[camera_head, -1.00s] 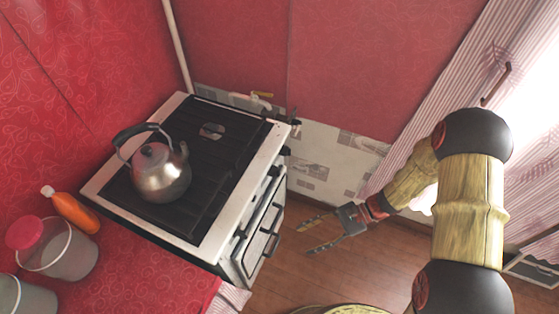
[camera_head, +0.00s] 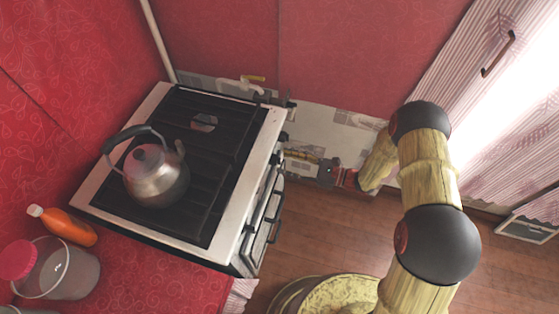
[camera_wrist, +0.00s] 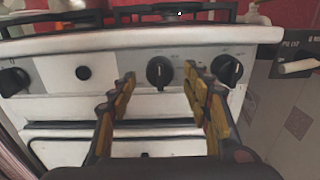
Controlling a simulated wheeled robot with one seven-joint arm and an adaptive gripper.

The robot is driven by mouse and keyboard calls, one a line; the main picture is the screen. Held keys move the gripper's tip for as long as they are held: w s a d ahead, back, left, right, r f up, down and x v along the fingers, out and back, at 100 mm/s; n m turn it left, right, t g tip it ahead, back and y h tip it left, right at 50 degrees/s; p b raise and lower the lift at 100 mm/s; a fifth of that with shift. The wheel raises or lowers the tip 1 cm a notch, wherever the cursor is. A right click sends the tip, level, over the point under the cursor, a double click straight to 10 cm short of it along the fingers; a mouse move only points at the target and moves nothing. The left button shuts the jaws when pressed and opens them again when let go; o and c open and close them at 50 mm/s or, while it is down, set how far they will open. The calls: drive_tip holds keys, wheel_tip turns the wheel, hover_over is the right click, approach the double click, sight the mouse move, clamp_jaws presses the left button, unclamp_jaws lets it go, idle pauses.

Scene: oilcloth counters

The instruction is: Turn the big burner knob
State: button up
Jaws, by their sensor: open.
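The stove (camera_head: 225,210) has a white front panel with a row of dark knobs. In the wrist view a black knob (camera_wrist: 159,71) with a pale pointer mark shows between my fingertips. Which one is the big burner knob I cannot tell from the labels. My gripper (camera_head: 288,158) is open in front of the panel's far end; it also shows in the wrist view (camera_wrist: 159,76). I see no clear contact with a knob.
A metal kettle (camera_head: 155,178) stands on the stove top. An orange bottle (camera_head: 66,227) and a lidded bucket (camera_head: 68,275) are on the red counter at the left. The oven handle (camera_head: 268,215) juts out below the panel. Open floor (camera_head: 330,235) lies right of the stove.

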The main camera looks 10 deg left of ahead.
sight(280, 161)
drive_tip(key=shift+w+a, duration=0.1)
drive_tip(key=shift+a, duration=1.45)
drive_tip(key=shift+c, duration=0.7)
drive_tip(key=c, duration=1)
